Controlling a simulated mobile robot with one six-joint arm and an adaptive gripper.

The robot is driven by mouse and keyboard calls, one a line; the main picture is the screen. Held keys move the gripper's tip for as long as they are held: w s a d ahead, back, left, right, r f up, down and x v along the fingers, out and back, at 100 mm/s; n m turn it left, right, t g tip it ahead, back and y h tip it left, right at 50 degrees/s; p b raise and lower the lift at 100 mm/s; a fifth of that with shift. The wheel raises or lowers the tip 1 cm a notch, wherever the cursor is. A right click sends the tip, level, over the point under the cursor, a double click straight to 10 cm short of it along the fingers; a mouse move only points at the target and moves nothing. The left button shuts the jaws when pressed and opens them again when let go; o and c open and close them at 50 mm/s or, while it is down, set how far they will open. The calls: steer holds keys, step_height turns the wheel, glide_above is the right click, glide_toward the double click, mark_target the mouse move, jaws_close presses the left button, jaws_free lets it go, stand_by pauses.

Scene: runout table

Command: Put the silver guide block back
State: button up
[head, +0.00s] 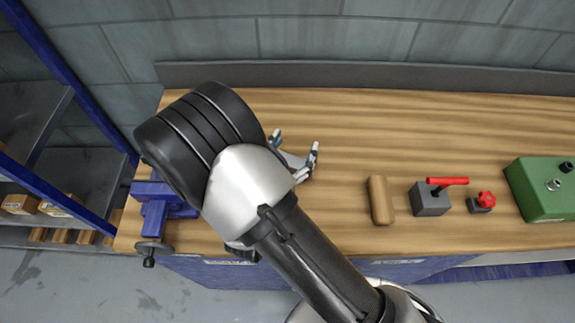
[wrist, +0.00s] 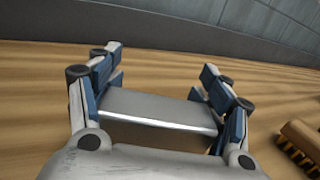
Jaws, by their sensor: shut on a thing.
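The silver guide block (wrist: 158,107) is a flat, shiny grey piece between the fingers of my gripper (wrist: 160,88) in the wrist view. The fingers are shut on it from both sides. In the head view my gripper (head: 296,150) is over the left half of the wooden table, partly hidden by my own arm. A small grey part of the guide block (head: 292,160) shows between the fingers there. I cannot tell whether the block touches the table.
A brush with a wooden back (head: 381,200) lies right of my gripper, near the front edge. Beyond it are a grey block with a red handle (head: 431,199), a red knob (head: 486,199) and a green box (head: 541,190). A blue vise (head: 158,200) is at left. The back table is clear.

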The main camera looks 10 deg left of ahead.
steer(key=c, duration=0.7)
steer(key=shift+c, duration=0.2)
steer(key=shift+c, duration=0.7)
